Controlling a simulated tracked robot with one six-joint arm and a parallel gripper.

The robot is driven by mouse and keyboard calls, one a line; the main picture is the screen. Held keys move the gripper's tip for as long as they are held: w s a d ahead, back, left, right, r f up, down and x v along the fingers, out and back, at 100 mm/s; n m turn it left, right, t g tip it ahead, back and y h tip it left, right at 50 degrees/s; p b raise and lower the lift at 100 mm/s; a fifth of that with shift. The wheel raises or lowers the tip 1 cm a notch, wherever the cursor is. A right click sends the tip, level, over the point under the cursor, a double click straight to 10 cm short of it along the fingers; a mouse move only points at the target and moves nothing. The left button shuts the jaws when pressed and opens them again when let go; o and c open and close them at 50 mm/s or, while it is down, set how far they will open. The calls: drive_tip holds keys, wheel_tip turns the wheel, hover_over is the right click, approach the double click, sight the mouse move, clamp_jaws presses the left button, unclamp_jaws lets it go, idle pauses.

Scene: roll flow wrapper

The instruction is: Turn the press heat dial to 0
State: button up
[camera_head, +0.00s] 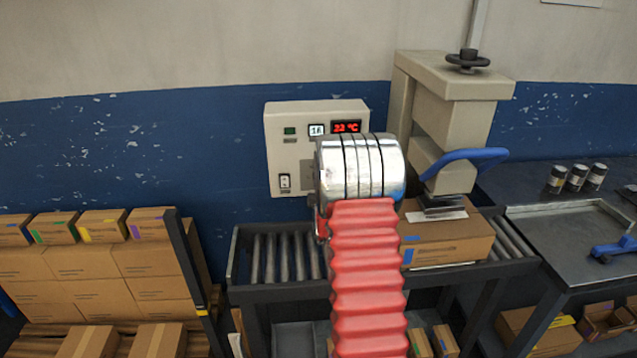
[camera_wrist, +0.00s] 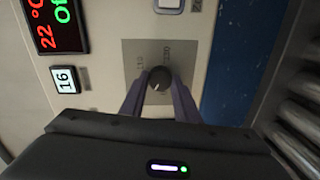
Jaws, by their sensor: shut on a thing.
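The press heat dial (camera_wrist: 160,78) is a small dark round knob on a grey square plate (camera_wrist: 133,52) with printed numbers, seen in the wrist view. My gripper (camera_wrist: 160,92) is shut on the dial, with one finger on each side of it. The dial's pointer mark is too small to read clearly. In the head view my arm hides the dial and gripper. The control box (camera_head: 285,125) is on the wall there, with a red display (camera_head: 346,127) reading about 22 °C and a small white display (camera_head: 316,130) that looks like 16 or 18.
A beige press (camera_head: 452,110) with a blue handle (camera_head: 465,160) stands right of the box, over a carton (camera_head: 450,240) on a roller conveyor (camera_head: 275,258). Stacked cartons (camera_head: 80,260) are at left. A dark bench (camera_head: 560,215) with several small jars is at right.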

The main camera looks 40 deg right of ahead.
drive_tip(key=shift+w+a+f+n+h, duration=0.1)
drive_tip(key=shift+n+h, duration=0.05)
drive_tip(key=shift+n, duration=1.45)
drive_tip(key=shift+w+a+n+h, duration=0.1)
drive_tip(key=shift+n, duration=1.5)
drive_tip(key=shift+a+f+n+h, duration=0.1)
drive_tip(key=shift+n+h, duration=0.05)
drive_tip(key=shift+n, duration=1.45)
drive_tip(key=o, duration=1)
drive_tip(key=shift+d, duration=0.15)
drive_tip(key=shift+o, duration=0.2)
drive_tip(key=shift+s+r, duration=0.1)
drive_tip(key=shift+s, duration=0.05)
drive_tip(key=v, duration=1.3)
drive_tip(key=shift+s+a, duration=0.15)
drive_tip(key=shift+a, duration=0.2)
